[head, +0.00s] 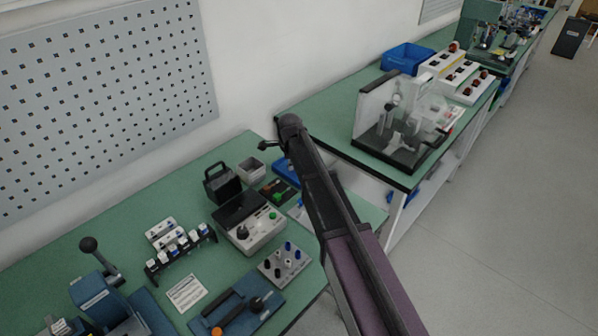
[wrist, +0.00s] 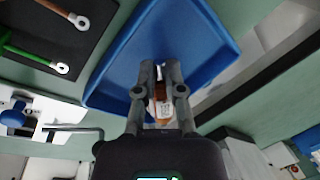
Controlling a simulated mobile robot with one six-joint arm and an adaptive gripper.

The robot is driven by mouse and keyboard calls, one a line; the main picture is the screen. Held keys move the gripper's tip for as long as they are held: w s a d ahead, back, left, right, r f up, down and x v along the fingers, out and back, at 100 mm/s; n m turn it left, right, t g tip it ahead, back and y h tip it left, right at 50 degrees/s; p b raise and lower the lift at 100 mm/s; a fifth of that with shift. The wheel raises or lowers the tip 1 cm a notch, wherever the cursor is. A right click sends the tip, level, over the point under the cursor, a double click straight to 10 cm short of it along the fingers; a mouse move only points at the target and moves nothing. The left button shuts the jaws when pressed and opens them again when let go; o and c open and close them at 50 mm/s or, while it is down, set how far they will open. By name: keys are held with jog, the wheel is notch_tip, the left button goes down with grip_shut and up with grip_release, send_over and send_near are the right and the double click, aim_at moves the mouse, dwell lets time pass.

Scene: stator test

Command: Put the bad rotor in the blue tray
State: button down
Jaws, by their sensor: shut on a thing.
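My gripper (wrist: 160,72) shows in the wrist view with its two fingers closed around a small part with orange-brown and white areas, the rotor (wrist: 162,106). The fingers hide much of the rotor, and no fault mark on it can be made out. The blue tray (wrist: 205,45) lies beyond the fingertips in the wrist view, and the held rotor overlaps it in the picture. I cannot tell the height between them. In the head view the blue tray (head: 285,168) is partly hidden by my arm, and the gripper's fingers and rotor cannot be made out.
A black mat (wrist: 60,28) with ring-ended cables lies beside the tray. A grey box (head: 250,170), a tester with a black lid (head: 255,232) and a switch box (head: 286,262) stand close by. Another blue bin (head: 405,57) and a clear-guarded machine (head: 405,125) are on the far bench.

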jog(key=c, duration=0.7)
grip_release()
jog(key=shift+o, duration=0.2)
jog(key=shift+r, duration=0.1)
